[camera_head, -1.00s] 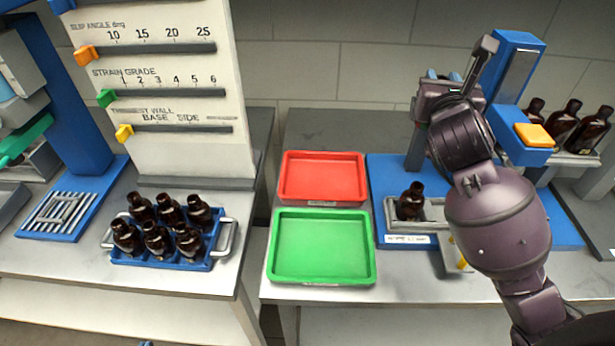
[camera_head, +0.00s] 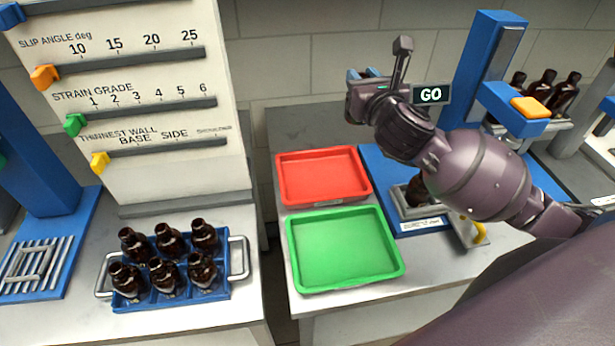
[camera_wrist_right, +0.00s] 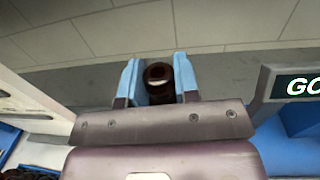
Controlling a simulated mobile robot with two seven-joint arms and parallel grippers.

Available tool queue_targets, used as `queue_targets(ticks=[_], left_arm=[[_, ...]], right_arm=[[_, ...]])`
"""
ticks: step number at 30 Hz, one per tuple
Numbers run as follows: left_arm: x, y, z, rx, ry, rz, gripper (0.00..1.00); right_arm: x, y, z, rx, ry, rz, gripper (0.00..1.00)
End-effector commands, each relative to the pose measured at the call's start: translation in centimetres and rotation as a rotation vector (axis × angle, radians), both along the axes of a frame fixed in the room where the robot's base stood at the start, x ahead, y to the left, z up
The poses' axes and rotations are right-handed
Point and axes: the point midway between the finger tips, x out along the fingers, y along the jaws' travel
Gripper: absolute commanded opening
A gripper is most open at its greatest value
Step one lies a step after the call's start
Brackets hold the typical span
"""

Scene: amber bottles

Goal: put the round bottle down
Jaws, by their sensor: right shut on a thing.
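My right gripper (camera_head: 364,74) is raised in front of the back wall in the head view, above the far end of the red tray's table. In the right wrist view, its blue fingers (camera_wrist_right: 158,85) are shut on a dark brown bottle, the round bottle (camera_wrist_right: 158,72), seen mouth-on between them. Another brown bottle (camera_head: 415,190) stands in a metal fixture on the blue base, partly covered by my right arm. My left gripper is not in view.
An empty red tray (camera_head: 281,180) and an empty green tray (camera_head: 296,272) lie on the middle table. A blue rack (camera_head: 235,290) with several brown bottles stands left, below the gauge panel. More bottles (camera_head: 545,85) stand right. A GO sign (camera_head: 431,95) shows beside my gripper.

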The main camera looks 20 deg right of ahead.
Motion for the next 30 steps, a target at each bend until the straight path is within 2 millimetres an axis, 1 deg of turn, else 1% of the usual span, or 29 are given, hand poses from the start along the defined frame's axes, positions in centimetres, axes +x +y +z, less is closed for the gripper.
queue_targets(ticks=[5,8,24,27,30], left_arm=[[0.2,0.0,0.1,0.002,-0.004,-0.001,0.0],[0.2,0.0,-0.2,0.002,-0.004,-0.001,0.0],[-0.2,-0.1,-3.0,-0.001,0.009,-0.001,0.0],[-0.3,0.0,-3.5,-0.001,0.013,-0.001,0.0],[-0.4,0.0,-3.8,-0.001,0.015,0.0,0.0]], right_arm=[[0.0,0.0,-0.4,-0.002,-0.002,0.005,0.04],[0.0,0.0,-1.6,0.0,-0.001,0.004,0.04],[0.0,0.0,-13.1,-0.001,0.0,0.004,0.04],[0.0,0.0,-14.7,-0.001,0.0,0.004,0.04],[0.0,0.0,-15.6,0.0,-0.002,0.004,0.04]])
